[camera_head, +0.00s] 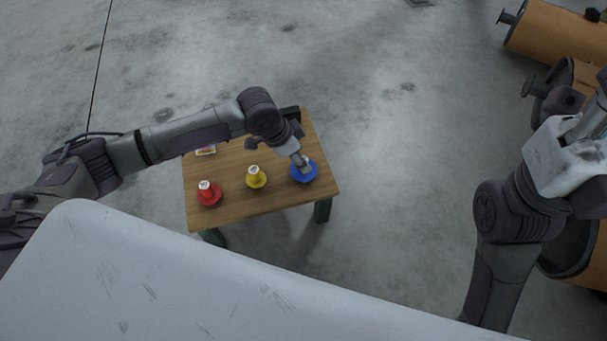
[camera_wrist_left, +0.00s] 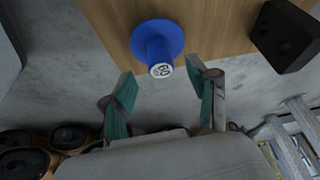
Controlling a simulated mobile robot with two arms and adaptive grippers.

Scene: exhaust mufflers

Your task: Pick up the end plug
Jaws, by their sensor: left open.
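Three end plugs with round flanges stand on a small wooden table (camera_head: 225,205): a red plug (camera_head: 208,194) at the left, a yellow plug (camera_head: 256,178) in the middle and a blue plug (camera_head: 311,175) at the right. My left gripper (camera_head: 300,161) is over the blue plug and partly hides it. In the left wrist view the blue plug (camera_wrist_left: 157,42) has a white label on its end, lying between and beyond the open fingers (camera_wrist_left: 160,85). The fingers look apart from it. My right arm shows at the right; its fingertips cannot be made out.
A black block (camera_wrist_left: 286,36) sits on the table near the blue plug. A small card or box (camera_head: 206,150) lies at the table's back left. Large orange-brown mufflers (camera_head: 558,35) lie at the right. The concrete floor around the table is mostly clear.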

